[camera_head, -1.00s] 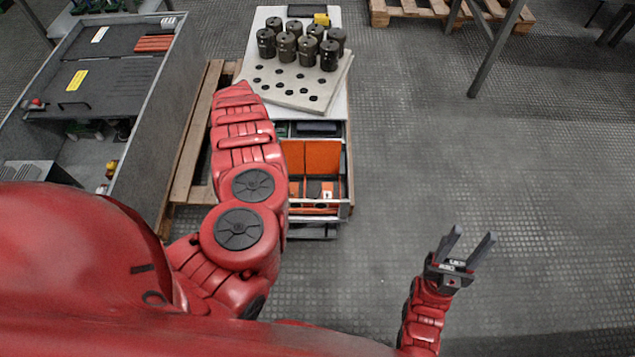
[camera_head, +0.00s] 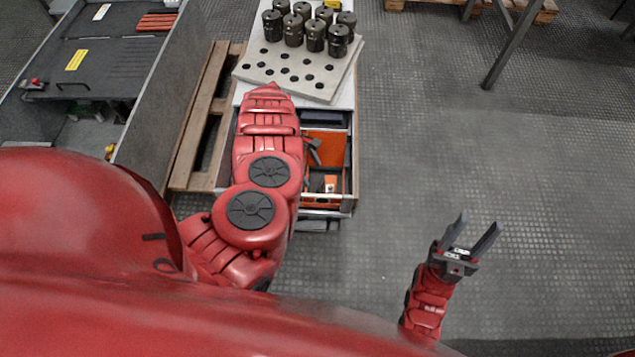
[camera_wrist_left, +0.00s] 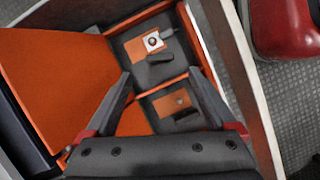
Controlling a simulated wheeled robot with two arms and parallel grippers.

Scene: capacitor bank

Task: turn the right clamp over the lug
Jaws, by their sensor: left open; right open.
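An open drawer in the wrist view (camera_wrist_left: 52,70) holds two dark compartments. One has a pale plate with a round centre, apparently the lug (camera_wrist_left: 152,41), on an orange block. A dark bar, apparently the right clamp (camera_wrist_left: 160,58), lies beside the plate, not across it. The other compartment has an orange block (camera_wrist_left: 178,101) with a second dark bar (camera_wrist_left: 187,114). My left gripper (camera_wrist_left: 160,74) is open above the compartments, its fingertips either side of the first bar; contact cannot be told. In the head view, my arm hides much of it. My right gripper (camera_head: 480,232) is open and empty.
A perforated plate (camera_head: 290,76) and several dark cylinders (camera_head: 315,36) stand on the cabinet top behind the drawer. A wooden pallet (camera_head: 200,130) and a grey bench (camera_head: 85,75) are at left. The floor at right is clear around my right gripper.

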